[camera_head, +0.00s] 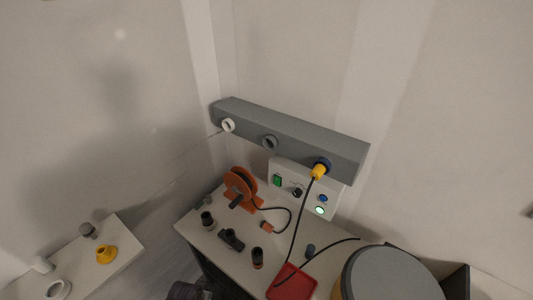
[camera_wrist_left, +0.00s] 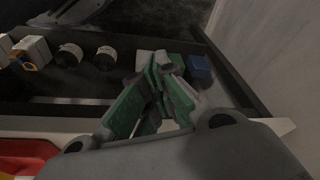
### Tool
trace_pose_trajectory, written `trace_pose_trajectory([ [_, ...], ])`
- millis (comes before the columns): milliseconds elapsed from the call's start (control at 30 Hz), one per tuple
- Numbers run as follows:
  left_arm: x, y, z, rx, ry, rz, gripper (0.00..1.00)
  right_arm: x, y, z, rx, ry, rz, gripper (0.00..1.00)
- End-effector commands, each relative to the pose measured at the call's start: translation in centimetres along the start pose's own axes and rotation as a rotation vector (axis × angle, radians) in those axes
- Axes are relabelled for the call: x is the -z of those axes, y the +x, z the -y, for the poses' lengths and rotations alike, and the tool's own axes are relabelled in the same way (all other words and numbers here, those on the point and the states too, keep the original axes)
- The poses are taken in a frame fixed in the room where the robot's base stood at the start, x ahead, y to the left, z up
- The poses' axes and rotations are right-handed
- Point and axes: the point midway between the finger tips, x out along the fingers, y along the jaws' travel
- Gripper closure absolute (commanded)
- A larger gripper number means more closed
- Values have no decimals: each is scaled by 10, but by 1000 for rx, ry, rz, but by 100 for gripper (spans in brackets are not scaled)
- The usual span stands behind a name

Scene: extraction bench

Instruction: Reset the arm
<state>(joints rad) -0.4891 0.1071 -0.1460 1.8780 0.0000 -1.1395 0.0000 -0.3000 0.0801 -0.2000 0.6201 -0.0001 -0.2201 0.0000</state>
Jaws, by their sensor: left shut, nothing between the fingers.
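My left gripper (camera_wrist_left: 160,68) shows in the left wrist view with its green-padded fingers brought together at the tips and nothing between them. It is over a dark tray or drawer (camera_wrist_left: 70,110) holding several small parts. I cannot make out the left gripper for certain in the head view. My right gripper is in neither view.
A bench (camera_head: 200,232) carries an orange cable reel (camera_head: 240,187), a control box (camera_head: 331,203) with a lit green button, several dark fittings and a red tray (camera_head: 291,284). A grey duct (camera_head: 290,133) runs above. A round grey-topped container (camera_head: 390,275) stands at the right. A side table (camera_head: 115,262) holds a yellow funnel-like part (camera_head: 106,255).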

Motion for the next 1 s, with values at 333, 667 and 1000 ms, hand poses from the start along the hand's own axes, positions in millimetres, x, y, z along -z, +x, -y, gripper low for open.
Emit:
trace_pose_trajectory([
  [333,-36,66,-3,-3,4,27,100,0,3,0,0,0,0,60],
  [667,-78,121,-6,-6,9,48,100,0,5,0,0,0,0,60],
  [1000,-128,168,-9,-9,14,72,100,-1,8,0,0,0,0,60],
])
